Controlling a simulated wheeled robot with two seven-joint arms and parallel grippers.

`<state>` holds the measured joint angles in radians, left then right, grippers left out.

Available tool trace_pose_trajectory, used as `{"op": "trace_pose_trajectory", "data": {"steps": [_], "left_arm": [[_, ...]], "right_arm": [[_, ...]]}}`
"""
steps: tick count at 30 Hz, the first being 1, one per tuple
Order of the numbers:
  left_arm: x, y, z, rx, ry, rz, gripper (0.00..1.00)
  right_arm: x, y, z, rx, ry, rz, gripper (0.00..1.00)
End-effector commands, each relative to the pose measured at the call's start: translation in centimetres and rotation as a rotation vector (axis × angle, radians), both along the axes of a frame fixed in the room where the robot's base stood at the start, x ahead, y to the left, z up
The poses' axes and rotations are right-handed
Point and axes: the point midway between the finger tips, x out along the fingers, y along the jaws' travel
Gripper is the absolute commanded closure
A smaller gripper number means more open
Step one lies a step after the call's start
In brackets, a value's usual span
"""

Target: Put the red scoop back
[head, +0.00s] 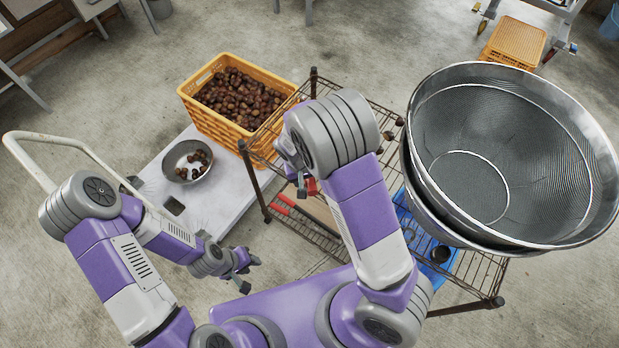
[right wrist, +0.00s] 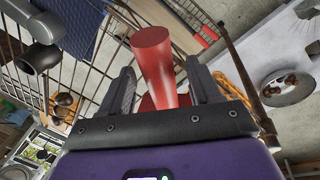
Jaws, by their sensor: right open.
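The red scoop (right wrist: 153,58) stands between the two fingers of my right gripper (right wrist: 160,80) in the right wrist view, with a wider red part partly hidden behind the gripper body. In the head view a small red part of the scoop (head: 311,187) shows just by my right gripper (head: 298,180), over the wire rack. The right jaws are open, with a gap between the scoop and each finger. My left gripper (head: 246,273) is empty, with its fingers apart, low beside the rack and away from the scoop.
The wire rack (head: 385,95) carries large metal sieves (head: 440,225) on the right. Red-handled tools (head: 281,208) and a blue mat (head: 437,278) lie lower on it. A yellow chestnut crate (head: 222,128) and a metal bowl (head: 186,176) are to the left.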

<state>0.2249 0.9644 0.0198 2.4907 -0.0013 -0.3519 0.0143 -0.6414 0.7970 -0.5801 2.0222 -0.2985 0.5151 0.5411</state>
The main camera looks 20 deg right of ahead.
Motion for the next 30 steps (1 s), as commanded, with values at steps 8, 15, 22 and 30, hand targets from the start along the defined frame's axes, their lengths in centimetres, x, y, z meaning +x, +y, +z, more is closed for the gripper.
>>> {"op": "trace_pose_trajectory", "data": {"steps": [8, 15, 22, 30], "left_arm": [[0.0, 0.0, 1.9, 0.000, 0.000, 0.000, 0.64], [0.0, 0.0, 3.0, 0.000, 0.000, 0.000, 0.64], [0.0, 0.0, 3.4, 0.000, 0.000, 0.000, 0.64], [0.0, 0.0, 3.3, 0.000, 0.000, 0.000, 0.64]], "right_arm": [[0.0, 1.1, 5.6, 0.003, -0.005, 0.002, 0.37], [-0.2, 2.0, 9.8, 0.001, -0.003, 0.001, 0.37], [-0.3, 2.3, 11.3, 0.000, -0.002, 0.000, 0.37], [-0.3, 2.3, 11.3, 0.000, -0.001, 0.000, 0.37]]}}
